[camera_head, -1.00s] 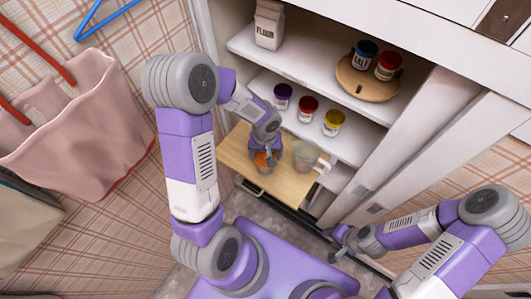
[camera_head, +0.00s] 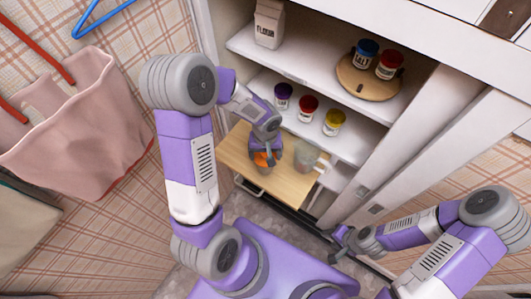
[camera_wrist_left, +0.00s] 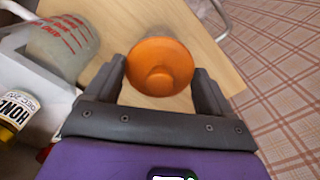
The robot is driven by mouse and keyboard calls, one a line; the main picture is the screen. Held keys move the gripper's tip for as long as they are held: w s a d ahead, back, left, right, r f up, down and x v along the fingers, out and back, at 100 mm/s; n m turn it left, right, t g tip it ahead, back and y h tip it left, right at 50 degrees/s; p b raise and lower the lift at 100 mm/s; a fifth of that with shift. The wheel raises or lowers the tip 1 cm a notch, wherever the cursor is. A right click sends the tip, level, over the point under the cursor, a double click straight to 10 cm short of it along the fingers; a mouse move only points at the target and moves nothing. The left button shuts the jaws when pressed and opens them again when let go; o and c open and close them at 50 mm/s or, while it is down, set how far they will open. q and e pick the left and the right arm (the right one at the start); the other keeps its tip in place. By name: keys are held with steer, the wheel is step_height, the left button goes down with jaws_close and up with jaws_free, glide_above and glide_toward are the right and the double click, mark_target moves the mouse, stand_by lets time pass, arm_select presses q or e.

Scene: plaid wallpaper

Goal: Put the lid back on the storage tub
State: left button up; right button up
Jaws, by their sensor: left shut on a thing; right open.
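My left gripper (camera_head: 270,153) is shut on the orange lid (camera_head: 262,160), low over the wooden board. The left wrist view shows the round lid (camera_wrist_left: 153,58) with its knob between the two fingers. A pale, see-through shape, likely the storage tub (camera_wrist_left: 153,17), shows just past the lid's far edge; most of it is hidden. I cannot tell whether the lid touches or is seated on it. My right gripper (camera_head: 340,243) is open and empty, low at the right, away from the board.
A clear measuring jug (camera_head: 306,155) with red marks stands on the wooden board (camera_head: 290,187), right beside my left gripper. Behind are shelves with jars (camera_head: 308,106), a flour carton (camera_head: 269,25) and a round turntable (camera_head: 352,84). A pink bag (camera_head: 75,130) hangs at left.

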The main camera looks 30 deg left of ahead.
arm_select(q)
steer(key=o, duration=1)
steer(key=shift+c, duration=0.2)
steer(key=shift+r+p, duration=2.45)
steer(key=shift+r, duration=1.1)
steer(key=shift+c, duration=0.5)
jaws_close()
